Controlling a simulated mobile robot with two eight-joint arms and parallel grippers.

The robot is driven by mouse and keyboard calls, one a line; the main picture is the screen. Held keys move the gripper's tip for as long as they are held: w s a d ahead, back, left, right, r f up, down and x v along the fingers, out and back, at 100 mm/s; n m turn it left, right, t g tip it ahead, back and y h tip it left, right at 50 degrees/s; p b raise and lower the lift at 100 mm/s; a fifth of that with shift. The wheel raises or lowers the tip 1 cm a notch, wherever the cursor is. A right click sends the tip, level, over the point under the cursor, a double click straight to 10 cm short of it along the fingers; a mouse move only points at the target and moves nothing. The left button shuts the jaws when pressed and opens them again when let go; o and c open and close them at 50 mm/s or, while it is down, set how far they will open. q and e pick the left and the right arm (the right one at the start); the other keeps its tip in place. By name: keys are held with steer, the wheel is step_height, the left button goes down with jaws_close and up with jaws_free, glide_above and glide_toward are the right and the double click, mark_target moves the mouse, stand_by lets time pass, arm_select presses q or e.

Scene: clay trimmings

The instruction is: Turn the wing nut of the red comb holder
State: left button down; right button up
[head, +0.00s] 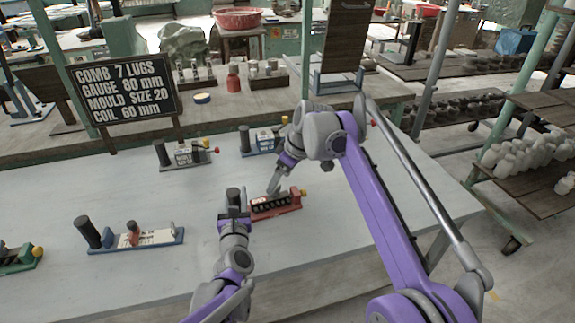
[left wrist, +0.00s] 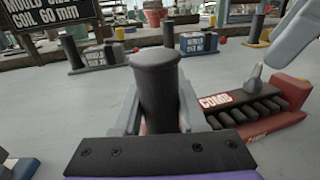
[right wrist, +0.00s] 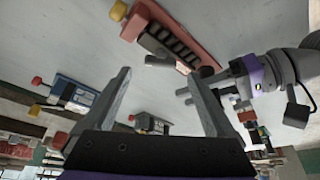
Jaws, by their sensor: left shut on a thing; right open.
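The red comb holder (head: 277,205) lies on the pale table, with a row of dark lugs and a "COMB" label in the left wrist view (left wrist: 265,102). Its yellow wing nut (head: 303,192) is at its right end; in the right wrist view the wing nut (right wrist: 117,10) is at the top edge. My left gripper (head: 235,208) is shut around the upright black handle (left wrist: 157,85) at the holder's left end. My right gripper (head: 274,184) is open and empty, just behind the holder and left of the wing nut; its fingers (right wrist: 160,80) are apart.
A grey holder (head: 185,154) and a blue holder (head: 262,141) stand behind on the table. Another blue holder (head: 135,240) and a green one (head: 18,259) are at left. A black sign (head: 122,87) stands at the back. The table's front is clear.

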steer(key=v, duration=0.8)
steer(key=shift+r, duration=0.15)
arm_select(q)
steer(key=shift+c, duration=1.9)
jaws_free()
